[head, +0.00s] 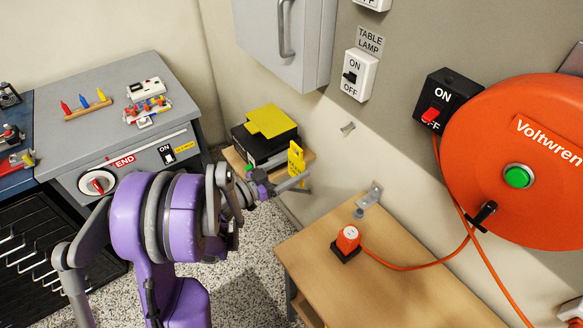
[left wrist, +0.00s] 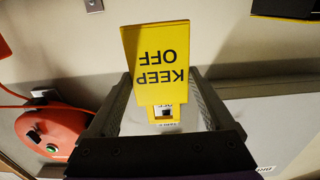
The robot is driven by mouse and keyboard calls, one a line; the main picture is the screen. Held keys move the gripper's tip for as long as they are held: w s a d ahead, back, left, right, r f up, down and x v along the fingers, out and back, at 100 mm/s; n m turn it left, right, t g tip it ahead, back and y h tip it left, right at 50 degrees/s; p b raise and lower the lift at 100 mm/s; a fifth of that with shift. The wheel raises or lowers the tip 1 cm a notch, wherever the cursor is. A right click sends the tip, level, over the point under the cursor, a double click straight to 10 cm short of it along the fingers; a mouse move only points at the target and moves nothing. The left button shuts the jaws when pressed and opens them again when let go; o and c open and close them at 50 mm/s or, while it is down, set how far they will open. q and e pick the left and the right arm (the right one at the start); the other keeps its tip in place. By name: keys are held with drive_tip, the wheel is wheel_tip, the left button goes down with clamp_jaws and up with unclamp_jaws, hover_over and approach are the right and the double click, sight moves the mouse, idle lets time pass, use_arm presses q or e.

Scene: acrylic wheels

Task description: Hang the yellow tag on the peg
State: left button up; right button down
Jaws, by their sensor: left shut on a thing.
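The yellow tag (head: 295,158) is upright in my left gripper (head: 290,180), off the wall. In the left wrist view the tag (left wrist: 156,60) reads "KEEP OFF" upside down and stands between the two fingers of my left gripper (left wrist: 158,112), which is shut on it. A small grey peg (head: 347,128) sticks out of the beige wall, up and to the right of the tag in the head view, with a visible gap between them. I cannot make out the peg surely in the left wrist view. My right gripper is not in view.
A wooden table (head: 400,290) with an orange plug (head: 347,240) and a metal bracket (head: 370,196) stands at the lower right. An orange reel (head: 520,160) and a table lamp switch (head: 359,76) are on the wall. A black box (head: 265,140) sits behind the gripper.

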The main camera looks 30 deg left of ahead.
use_arm(q)
drive_tip(key=shift+r, duration=0.5)
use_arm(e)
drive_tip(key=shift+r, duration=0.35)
use_arm(q)
drive_tip(key=shift+v, duration=1.75)
use_arm(e)
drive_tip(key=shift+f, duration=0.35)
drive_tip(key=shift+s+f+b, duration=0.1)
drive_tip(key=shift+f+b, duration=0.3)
drive_tip(key=shift+b, duration=0.05)
use_arm(q)
drive_tip(key=v, duration=0.3)
drive_tip(key=shift+s+a, duration=0.1)
drive_tip(key=shift+s, duration=0.1)
drive_tip(key=shift+w, duration=0.1)
